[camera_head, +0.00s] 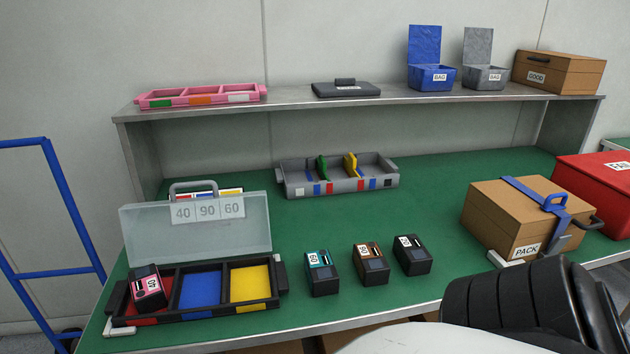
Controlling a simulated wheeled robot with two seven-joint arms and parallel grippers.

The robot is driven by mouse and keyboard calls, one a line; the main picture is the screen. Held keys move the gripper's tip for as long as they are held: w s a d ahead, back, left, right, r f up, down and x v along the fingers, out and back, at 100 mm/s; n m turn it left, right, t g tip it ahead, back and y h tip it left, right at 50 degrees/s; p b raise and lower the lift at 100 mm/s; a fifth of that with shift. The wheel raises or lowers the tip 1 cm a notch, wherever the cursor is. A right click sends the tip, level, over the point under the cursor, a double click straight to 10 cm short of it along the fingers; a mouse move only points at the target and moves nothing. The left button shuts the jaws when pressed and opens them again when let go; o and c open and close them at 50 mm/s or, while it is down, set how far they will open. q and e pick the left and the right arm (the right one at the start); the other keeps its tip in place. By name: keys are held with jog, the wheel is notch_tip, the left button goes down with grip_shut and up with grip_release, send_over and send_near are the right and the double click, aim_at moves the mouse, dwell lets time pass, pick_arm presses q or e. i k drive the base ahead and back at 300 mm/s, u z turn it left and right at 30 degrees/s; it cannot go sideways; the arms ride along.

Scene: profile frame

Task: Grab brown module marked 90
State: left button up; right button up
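The brown module (370,265) stands on the green bench top, in the middle of a row of three small modules. Its white label is turned and small, so the number is hard to read. A teal module (321,274) stands to its left and a dark grey module (412,256) to its right, with gaps between them. No gripper fingers show clearly in the head view. A black ribbed and white part of my arm fills the lower right, and nothing is seen in its grasp.
An open black case (281,300) holds a tilted pink module marked 40 (148,288) in its red left compartment; its blue and yellow compartments are empty. A grey divided tray (340,184) stands behind. A PACK box (490,214) and red box (590,180) stand right.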

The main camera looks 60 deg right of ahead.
aim_at(371, 266)
jog(key=z, duration=2.35)
jog(key=k, duration=1)
jog(key=u, duration=1)
jog(key=i, duration=0.8)
jog(key=z, duration=0.15)
